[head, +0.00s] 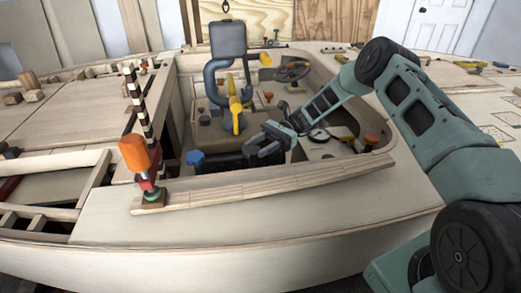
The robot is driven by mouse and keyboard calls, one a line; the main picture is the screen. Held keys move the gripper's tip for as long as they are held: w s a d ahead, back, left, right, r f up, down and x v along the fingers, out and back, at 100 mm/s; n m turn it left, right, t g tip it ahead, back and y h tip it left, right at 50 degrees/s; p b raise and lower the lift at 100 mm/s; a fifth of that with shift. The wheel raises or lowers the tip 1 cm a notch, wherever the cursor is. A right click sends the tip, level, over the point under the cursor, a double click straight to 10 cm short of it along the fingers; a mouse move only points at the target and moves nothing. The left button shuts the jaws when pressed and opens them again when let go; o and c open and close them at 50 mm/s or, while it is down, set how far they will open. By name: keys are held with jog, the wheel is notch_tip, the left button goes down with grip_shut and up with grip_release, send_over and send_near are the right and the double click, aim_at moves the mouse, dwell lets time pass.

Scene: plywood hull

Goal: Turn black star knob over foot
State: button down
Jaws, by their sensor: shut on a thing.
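My gripper (262,147) reaches in from the right, over the near side of the cockpit opening. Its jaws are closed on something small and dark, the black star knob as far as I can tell. The jaws cover most of it, so its star shape and how far it is turned do not show. A foot under the knob cannot be made out at this size.
A dark cylinder with a blue knob (195,157) lies left of my gripper. A yellow lever (236,115) and a black steering wheel (292,70) stand behind. The wooden coaming (270,184) runs in front. An orange-topped lamp (140,153) stands at the left.

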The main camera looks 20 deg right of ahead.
jog(key=shift+w+a+r, duration=0.15)
jog(key=shift+a, duration=0.1)
jog(key=c, duration=1.1)
grip_release()
jog(key=shift+a, duration=0.1)
jog(key=shift+d, duration=0.2)
jog(key=b+v, duration=0.4)
jog(key=v, duration=1.3)
jog(key=shift+d+b, duration=0.2)
jog(key=shift+b, duration=0.2)
